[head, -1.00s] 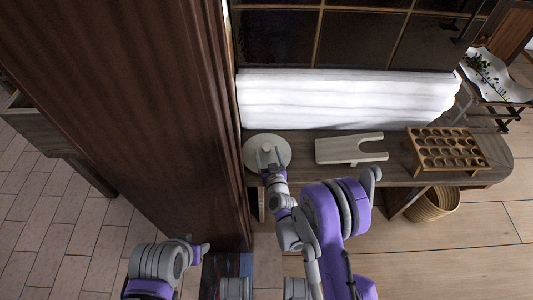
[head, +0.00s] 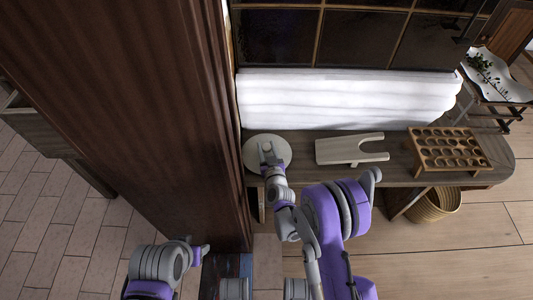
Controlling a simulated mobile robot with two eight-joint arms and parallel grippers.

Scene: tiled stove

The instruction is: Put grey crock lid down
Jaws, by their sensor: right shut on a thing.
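The grey crock lid (head: 252,153) is a pale round disc at the left end of the wooden bench, beside the dark wood panel. My right gripper (head: 267,150) is over the middle of the lid and shut on it, at its top. The lid looks level. I cannot tell from above whether it touches the bench top or what lies beneath it. My left arm shows at the bottom left, but its fingertips cannot be made out clearly.
A pale boot-jack-shaped board (head: 350,149) lies right of the lid on the bench (head: 400,174). A wooden rack with round holes (head: 447,150) stands further right. A wicker basket (head: 434,204) is below. The dark panel (head: 150,110) closes off the left.

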